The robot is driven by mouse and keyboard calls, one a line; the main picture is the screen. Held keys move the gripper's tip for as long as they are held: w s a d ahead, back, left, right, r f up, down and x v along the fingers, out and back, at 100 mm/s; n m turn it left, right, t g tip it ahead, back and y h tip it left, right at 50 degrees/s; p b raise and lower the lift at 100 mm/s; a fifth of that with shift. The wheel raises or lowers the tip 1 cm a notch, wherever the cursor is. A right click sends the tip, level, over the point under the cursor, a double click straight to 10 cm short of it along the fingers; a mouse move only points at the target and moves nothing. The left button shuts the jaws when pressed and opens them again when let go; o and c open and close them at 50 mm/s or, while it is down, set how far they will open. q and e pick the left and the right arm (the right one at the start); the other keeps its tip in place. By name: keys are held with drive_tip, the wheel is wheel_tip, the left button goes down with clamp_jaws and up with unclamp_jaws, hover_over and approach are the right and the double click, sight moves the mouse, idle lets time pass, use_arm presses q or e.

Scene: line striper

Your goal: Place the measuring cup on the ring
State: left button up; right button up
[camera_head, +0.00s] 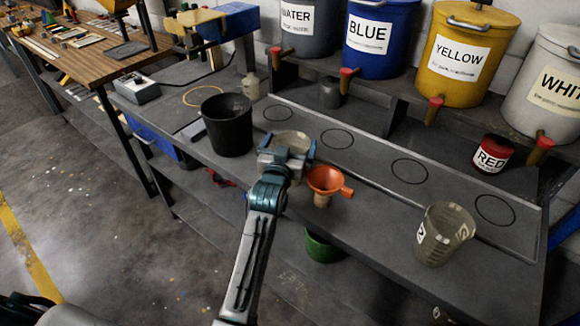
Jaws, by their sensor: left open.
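The measuring cup (446,233) is a clear, tan-tinted tapered cup with markings, upright near the front right of the grey bench. A yellow ring (204,95) is marked at the bench's left end. Several thin black rings lie along the strip under the kegs; one (337,139) is just right of my gripper. My left gripper (290,146) is open above the bench, left of the measuring cup and well apart from it. A pale round thing shows between its fingers; I cannot tell whether it touches them. My right gripper is out of view.
A black bucket (227,125) stands left of my gripper and an orange funnel (325,180) close to its right. A red can (492,154) stands behind the measuring cup. Kegs with protruding taps, including a yellow one (468,52), line the shelf behind. A wooden table (85,60) is at left.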

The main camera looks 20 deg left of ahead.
use_arm(q)
drive_tip(key=shift+r, duration=0.15)
drive_tip(key=shift+c, duration=0.4)
drive_tip(key=c, duration=1.1)
